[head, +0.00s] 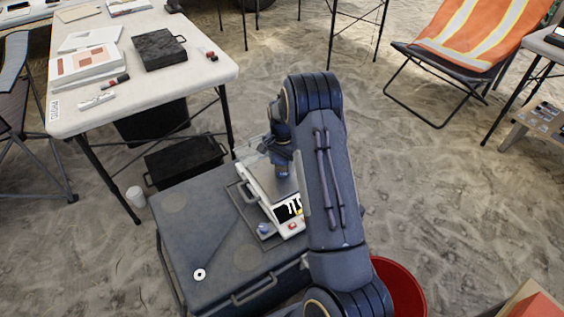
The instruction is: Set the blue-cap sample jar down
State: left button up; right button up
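A small jar-like item with a blue top (264,229) stands at the front left corner of the scale's tray, on the grey case. It is too small to tell for sure that it is the blue-cap sample jar. My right gripper (282,168) points down over the pan of the white scale (258,181), behind and to the right of that item and apart from it. Its fingers are small, dark and partly covered by my arm. I cannot tell whether they are open or hold something. My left gripper is not in view.
The grey case (190,235) carries the scale and a small white ring (199,274); its left part is mostly clear. A white table (150,95) stands behind left, a black case (186,160) below it. A red bucket (405,290) is right of my arm.

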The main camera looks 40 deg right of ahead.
jog(key=o, duration=0.3)
jog(key=shift+o, duration=0.2)
jog(key=shift+r, duration=0.1)
